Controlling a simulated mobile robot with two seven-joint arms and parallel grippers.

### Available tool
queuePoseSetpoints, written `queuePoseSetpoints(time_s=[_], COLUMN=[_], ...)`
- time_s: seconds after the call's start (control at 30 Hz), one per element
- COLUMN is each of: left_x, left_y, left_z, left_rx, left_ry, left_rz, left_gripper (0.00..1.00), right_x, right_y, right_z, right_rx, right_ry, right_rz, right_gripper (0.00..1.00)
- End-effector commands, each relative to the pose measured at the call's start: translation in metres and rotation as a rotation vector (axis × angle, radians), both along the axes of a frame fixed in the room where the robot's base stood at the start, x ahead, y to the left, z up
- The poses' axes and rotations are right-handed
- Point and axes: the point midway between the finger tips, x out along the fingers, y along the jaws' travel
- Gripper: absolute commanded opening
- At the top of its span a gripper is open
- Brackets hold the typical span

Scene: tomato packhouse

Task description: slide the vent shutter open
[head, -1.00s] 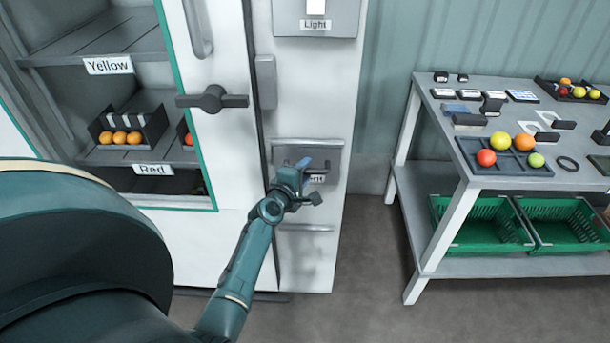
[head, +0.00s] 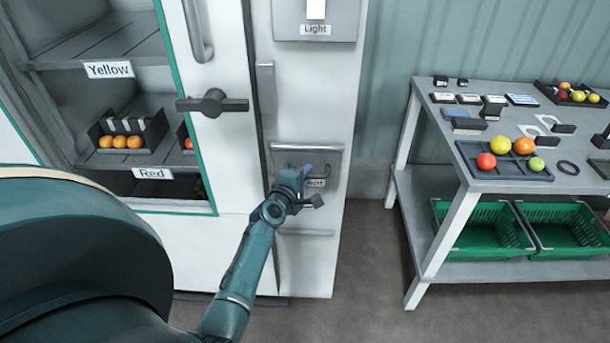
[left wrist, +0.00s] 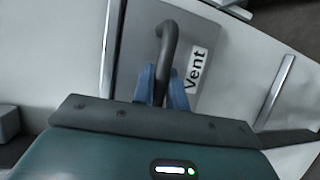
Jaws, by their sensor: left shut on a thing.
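The vent shutter (head: 330,155) is a grey panel low on the white cabinet front, with a bar handle (head: 326,170) and a "Vent" label. In the left wrist view the shutter (left wrist: 140,45), the dark curved handle (left wrist: 168,32) and the label (left wrist: 195,70) show close up. My left gripper (head: 307,173) is at the handle and partly covers the handle and label. In the left wrist view its blue fingertips (left wrist: 163,88) sit on both sides of the handle, shut on it. My right gripper is not in view.
Metal rails (head: 305,232) (left wrist: 275,90) run beside the shutter. A light switch panel (head: 345,25) is above it. A glass-fronted cabinet door with a dark latch (head: 213,104) stands left. A grey table (head: 445,125) with tomatoes and green crates (head: 480,245) stands right, with clear floor between.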

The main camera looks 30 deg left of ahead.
Motion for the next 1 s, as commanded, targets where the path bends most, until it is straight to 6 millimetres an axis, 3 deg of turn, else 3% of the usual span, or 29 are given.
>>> queuePoseSetpoints(time_s=[0.23,0.37,0.67,1.0], left_x=[0.0,0.0,-0.001,-0.001], left_y=[0.0,0.0,0.0,0.0], left_z=[-0.002,-0.013,-0.08,-0.151], left_rx=[0.0,0.0,0.001,0.0], left_ry=[0.001,0.002,0.005,0.004], left_rz=[0.0,0.0,-0.001,0.0], left_gripper=[0.0,0.0,0.0,0.0], right_x=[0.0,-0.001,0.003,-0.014], right_y=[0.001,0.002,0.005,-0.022], right_z=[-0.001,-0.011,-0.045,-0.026], right_rx=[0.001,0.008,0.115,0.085], right_ry=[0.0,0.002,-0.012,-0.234], right_rz=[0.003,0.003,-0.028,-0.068], right_gripper=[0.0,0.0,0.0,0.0])
